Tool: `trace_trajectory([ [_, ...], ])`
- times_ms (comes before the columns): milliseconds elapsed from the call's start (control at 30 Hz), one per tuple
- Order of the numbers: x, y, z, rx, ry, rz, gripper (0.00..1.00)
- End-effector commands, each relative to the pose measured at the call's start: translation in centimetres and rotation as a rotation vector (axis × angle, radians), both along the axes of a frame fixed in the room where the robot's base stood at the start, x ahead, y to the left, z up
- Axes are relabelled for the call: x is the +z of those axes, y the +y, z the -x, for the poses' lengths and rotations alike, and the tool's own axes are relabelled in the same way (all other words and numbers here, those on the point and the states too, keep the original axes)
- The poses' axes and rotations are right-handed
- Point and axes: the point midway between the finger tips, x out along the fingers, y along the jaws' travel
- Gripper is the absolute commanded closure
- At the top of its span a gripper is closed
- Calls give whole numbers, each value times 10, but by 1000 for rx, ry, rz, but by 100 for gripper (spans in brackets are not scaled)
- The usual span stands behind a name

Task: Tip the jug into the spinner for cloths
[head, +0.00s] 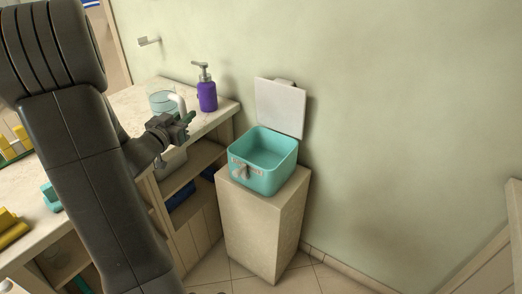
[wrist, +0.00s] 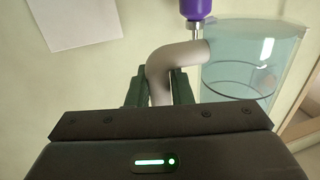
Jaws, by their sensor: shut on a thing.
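The jug (head: 160,101) is clear, pale blue glass with a light handle (head: 179,103). It looks roughly upright at the counter's back end; whether it touches the top I cannot tell. In the wrist view the jug (wrist: 252,62) is to the right, with a curved line inside that may be a liquid level. My gripper (head: 182,122) is shut on the handle, which rises between the fingers in the wrist view (wrist: 160,88). The spinner (head: 262,166) is a teal open box with its white lid (head: 280,107) raised, to the right of my gripper.
A purple pump bottle (head: 207,95) stands on the counter (head: 125,102) just right of the jug. The spinner sits on a beige pedestal (head: 262,225) against the wall. Yellow items (head: 12,226) and a teal item (head: 50,196) are at the left. Open shelves lie below.

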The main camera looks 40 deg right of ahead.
Motion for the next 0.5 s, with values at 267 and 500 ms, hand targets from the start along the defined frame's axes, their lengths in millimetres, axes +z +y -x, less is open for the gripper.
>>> trace_trajectory([
  [267, -34, -79, 56, -113, -10, 5, 100],
  [500, -60, -135, 115, -208, -10, 5, 100],
])
